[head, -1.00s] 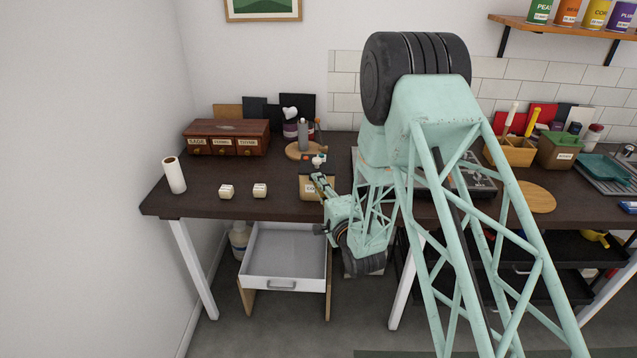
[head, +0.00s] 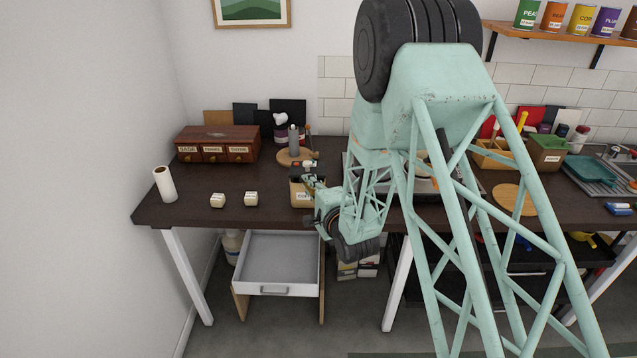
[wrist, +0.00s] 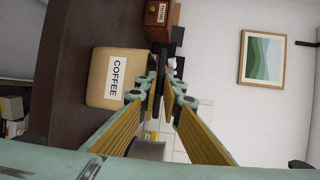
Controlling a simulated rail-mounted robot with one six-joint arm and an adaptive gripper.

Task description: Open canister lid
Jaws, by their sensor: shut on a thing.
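The tan canister (wrist: 103,82) labelled COFFEE stands on the dark table; the wrist view shows it turned sideways, its top toward the right. It also shows in the head view (head: 301,197), partly behind my arm. My gripper (wrist: 161,92) is at the canister's top, its two yellow-padded fingers closed in on a thin dark piece (wrist: 157,96), which looks like the lid seen edge-on. Whether a gap separates it from the canister is hard to tell. In the head view my gripper (head: 315,187) is at the canister's upper right.
Two small white blocks (head: 217,200) and a paper roll (head: 165,184) stand to the left. A wooden drawer box (head: 216,146) and a round board (head: 297,157) with bottles are behind. An open white drawer (head: 277,290) is below. The table between blocks and drawer box is clear.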

